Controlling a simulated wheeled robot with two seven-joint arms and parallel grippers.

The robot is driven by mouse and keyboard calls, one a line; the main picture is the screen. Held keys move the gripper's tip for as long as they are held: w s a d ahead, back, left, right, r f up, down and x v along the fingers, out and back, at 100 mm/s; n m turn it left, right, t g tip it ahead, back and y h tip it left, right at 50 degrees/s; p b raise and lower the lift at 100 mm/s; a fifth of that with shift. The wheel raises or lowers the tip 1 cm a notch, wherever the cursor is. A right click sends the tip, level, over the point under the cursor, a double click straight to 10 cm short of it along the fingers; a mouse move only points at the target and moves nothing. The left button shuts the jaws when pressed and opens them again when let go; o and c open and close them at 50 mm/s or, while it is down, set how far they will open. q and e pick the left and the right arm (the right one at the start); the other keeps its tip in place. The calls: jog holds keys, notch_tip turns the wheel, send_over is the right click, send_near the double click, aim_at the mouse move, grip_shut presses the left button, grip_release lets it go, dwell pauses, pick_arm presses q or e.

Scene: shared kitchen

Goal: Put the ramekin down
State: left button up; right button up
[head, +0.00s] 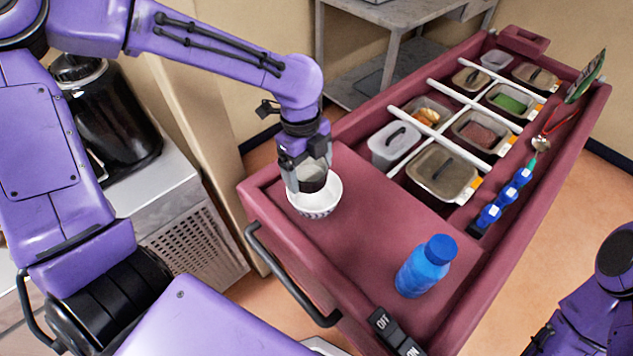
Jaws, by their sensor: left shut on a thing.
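The ramekin (318,211) is a small white bowl with a patterned lower side, upright at the left end of the maroon cart top (372,220). My left gripper (309,184) points down over it and is shut on it, with the fingers at its rim and inside. Something dark shows between the fingers; I cannot tell what it is. The ramekin's base is at or very close to the cart top; I cannot tell if it touches. Only part of my right arm shows at the lower right; its gripper is out of view.
A blue bottle (425,266) stands right of the ramekin. A utensil (540,144) and blue-handled items (505,198) lie along the right side. A black handle (290,285) sticks out in front.

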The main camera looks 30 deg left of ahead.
aim_at(314, 168)
pick_arm(q)
jog(key=w+f, duration=0.1)
jog(key=f, duration=0.2)
jog(key=w+f, duration=0.1)
jog(key=f, duration=0.1)
jog(key=shift+w+f, duration=0.25)
jog(key=shift+w, duration=0.05)
jog(key=shift+f, duration=0.4)
jog(key=shift+f, duration=0.25)
jog(key=shift+f, duration=0.35)
jog(key=o, duration=0.9)
jog(key=shift+c, duration=0.2)
jog(key=shift+r, duration=0.1)
jog(key=r, duration=0.4)
jog(key=a+r, duration=0.1)
jog(key=r, duration=0.8)
jog(key=shift+w+a, duration=0.25)
